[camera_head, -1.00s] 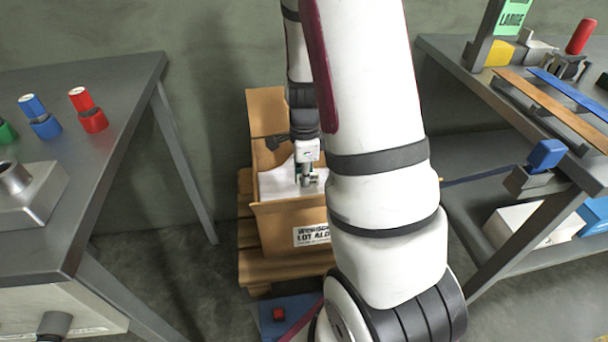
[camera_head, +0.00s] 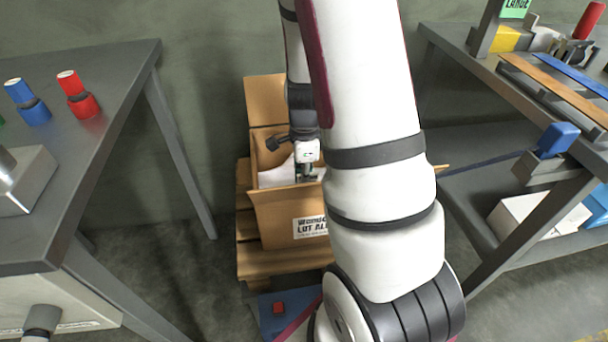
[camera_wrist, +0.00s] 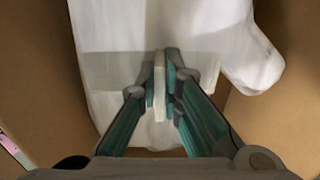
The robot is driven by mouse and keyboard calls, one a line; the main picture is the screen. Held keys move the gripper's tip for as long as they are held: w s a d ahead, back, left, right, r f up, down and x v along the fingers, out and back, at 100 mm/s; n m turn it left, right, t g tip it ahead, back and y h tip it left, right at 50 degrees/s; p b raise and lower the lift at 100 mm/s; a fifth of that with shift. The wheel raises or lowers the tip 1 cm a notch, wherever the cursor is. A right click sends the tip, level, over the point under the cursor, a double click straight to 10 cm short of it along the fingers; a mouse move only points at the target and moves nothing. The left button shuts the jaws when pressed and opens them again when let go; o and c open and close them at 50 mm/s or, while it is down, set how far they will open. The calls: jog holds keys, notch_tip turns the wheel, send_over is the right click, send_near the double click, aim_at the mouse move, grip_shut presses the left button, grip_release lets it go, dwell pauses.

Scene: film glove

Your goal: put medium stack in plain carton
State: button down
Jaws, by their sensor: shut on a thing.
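An open brown carton (camera_head: 278,213) with a printed white label on its front stands on a wooden pallet. In the wrist view my gripper (camera_wrist: 164,75) is shut on a thin white stack (camera_wrist: 159,88), held upright between the fingers. White film (camera_wrist: 112,45) lies around and below it, between brown carton walls. I cannot tell whether the stack touches the film, or its size.
The pallet (camera_head: 256,262) sits between a grey table (camera_head: 110,150) at left and a grey workbench (camera_head: 470,75) at right. My arm hides the carton's right side.

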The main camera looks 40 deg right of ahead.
jog(key=shift+f+b, duration=3.4)
jog(key=shift+f, duration=1.05)
jog(key=c, duration=1.7)
grip_release()
notch_tip(320, 180, up, 12)
